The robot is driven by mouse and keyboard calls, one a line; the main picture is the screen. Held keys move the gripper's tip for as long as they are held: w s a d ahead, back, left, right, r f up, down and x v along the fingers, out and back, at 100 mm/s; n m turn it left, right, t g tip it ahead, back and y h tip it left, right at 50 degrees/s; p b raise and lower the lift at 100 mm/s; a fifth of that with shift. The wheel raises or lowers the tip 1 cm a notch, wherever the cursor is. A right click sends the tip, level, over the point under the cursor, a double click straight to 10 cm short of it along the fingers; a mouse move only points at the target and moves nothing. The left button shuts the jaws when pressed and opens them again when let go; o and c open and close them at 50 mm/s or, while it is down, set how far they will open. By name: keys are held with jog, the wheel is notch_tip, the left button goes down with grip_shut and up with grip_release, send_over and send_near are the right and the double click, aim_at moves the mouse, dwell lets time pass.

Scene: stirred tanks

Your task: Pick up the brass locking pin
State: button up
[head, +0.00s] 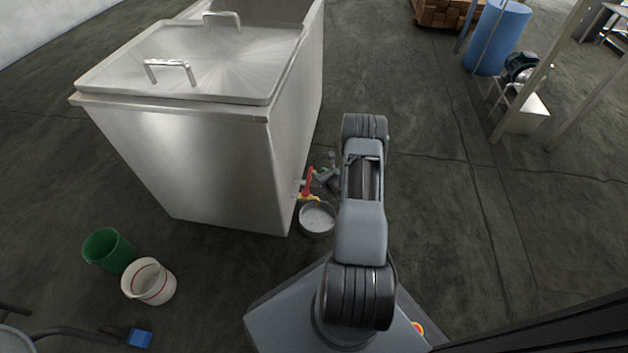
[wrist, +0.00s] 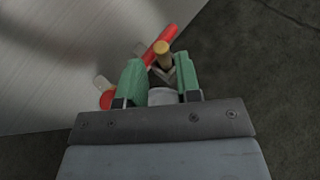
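The brass locking pin (wrist: 162,52) shows in the wrist view as a short tan-gold cylinder beside the red valve handle (wrist: 148,57). My gripper (wrist: 158,72) has two green fingers, apart, with the pin's end just beyond and between their tips. I see no finger clearly touching it. The pin's lower part is hidden or unclear between the fingers. In the head view the red handle (head: 309,180) stands at the steel tank's lower right corner, left of my arm. My gripper is mostly hidden there, and I cannot pick out the pin.
The steel tank (head: 190,150) stands close on the left. A round grey pan (head: 317,217) sits below the valve. A green bucket (head: 108,250) and a white bucket (head: 149,281) stand at lower left. The floor right of my arm is clear.

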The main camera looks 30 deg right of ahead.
jog(key=shift+b+x, duration=0.55)
jog(key=shift+x, duration=1.05)
jog(key=shift+c, duration=0.3)
grip_shut()
